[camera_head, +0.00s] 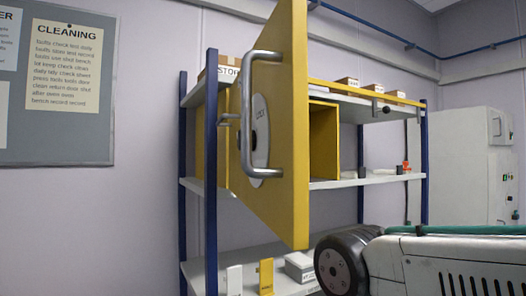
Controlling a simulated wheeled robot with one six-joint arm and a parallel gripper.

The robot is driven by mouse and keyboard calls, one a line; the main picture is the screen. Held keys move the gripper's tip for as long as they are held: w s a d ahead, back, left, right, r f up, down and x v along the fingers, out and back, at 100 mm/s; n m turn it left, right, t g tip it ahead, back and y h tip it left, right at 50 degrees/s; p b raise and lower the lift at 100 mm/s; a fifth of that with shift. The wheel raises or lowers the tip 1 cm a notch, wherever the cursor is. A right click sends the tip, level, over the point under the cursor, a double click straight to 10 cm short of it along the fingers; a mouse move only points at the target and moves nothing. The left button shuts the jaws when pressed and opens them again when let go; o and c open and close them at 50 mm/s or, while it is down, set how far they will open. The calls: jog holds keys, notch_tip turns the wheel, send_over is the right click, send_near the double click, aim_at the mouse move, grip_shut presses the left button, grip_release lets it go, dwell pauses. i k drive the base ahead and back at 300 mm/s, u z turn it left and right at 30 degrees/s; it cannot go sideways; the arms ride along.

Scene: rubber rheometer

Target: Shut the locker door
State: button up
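The yellow locker door (287,150) stands wide open, swung out toward me in the middle of the view. A metal bar handle (275,118) and a pale oval plate (260,130) are on its left-hand face. The door's top is cut off by the picture edge. Behind it, the yellow locker (324,140) sits on a shelf, and its open inside shows partly to the right of the door. The door hides the rest. My gripper is not in view.
The locker is on a blue-post shelving rack (211,190) with white shelves and small boxes (347,82). A white cabinet (460,165) stands at the right. My white arm link shows at lower right, close to the door's bottom edge in the picture. A notice board (70,135) hangs at left.

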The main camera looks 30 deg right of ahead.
aim_at(268, 96)
jog(key=z, duration=0.4)
jog(key=k, duration=1.05)
jog(key=u, duration=1)
